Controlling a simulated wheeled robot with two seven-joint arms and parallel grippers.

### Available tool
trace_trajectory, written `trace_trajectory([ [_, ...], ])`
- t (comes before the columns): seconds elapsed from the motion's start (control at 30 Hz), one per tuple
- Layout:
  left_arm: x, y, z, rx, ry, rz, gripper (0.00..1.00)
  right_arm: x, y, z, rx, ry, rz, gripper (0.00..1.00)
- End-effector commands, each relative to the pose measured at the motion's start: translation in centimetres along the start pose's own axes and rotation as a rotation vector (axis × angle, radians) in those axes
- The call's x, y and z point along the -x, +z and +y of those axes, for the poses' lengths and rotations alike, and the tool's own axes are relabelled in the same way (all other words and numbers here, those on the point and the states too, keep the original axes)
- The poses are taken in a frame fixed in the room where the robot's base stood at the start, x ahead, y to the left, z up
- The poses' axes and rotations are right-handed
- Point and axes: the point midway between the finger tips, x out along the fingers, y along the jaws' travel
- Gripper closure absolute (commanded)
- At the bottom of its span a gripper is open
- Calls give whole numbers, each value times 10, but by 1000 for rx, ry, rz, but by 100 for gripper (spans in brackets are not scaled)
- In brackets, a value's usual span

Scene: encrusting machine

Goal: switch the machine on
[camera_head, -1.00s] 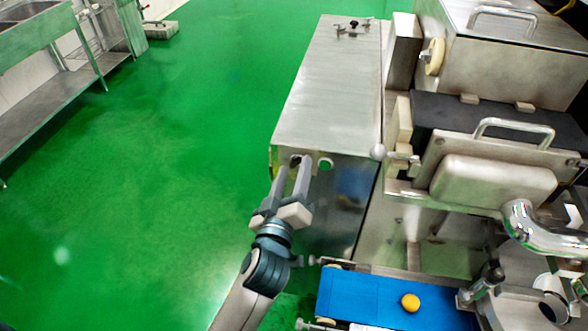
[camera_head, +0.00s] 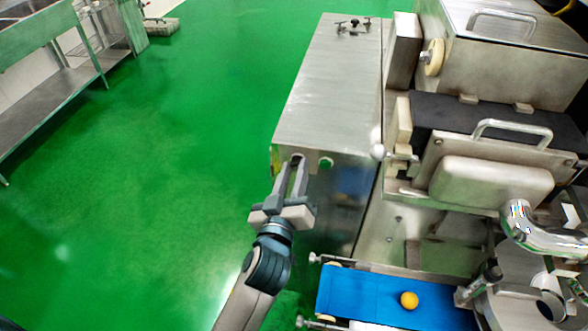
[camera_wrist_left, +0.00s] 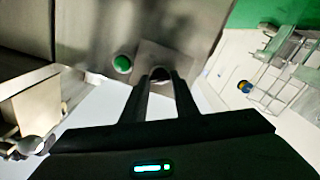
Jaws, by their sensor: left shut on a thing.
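The encrusting machine is a steel cabinet (camera_head: 325,85) with working parts to its right. My left gripper (camera_head: 297,161) reaches up to the cabinet's near face. In the left wrist view, its fingertips are shut on a dark round knob (camera_wrist_left: 158,73), mostly hidden between them. The knob sits on a small square plate (camera_wrist_left: 178,60) on the panel. A round green button (camera_head: 326,163) is just right of the fingertips; in the wrist view the green button (camera_wrist_left: 122,64) is left of them, untouched. My right gripper is not in view.
A blue conveyor belt (camera_head: 370,296) with a yellow-orange ball (camera_head: 409,300) on it lies right of my left arm. Several handles and a pale round knob (camera_head: 377,152) stick out from the machine. The green floor (camera_head: 150,180) on the left is clear up to a steel sink table (camera_head: 45,100).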

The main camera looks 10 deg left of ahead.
Motion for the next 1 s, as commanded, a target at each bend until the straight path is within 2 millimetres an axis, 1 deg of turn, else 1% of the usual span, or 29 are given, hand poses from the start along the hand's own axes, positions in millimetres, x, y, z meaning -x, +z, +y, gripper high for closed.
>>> trace_trajectory([
  [0.03,0,-2,0,-35,-2,0,96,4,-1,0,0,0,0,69],
  [1.0,-1,-2,2,-948,0,1,96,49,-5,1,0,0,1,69],
])
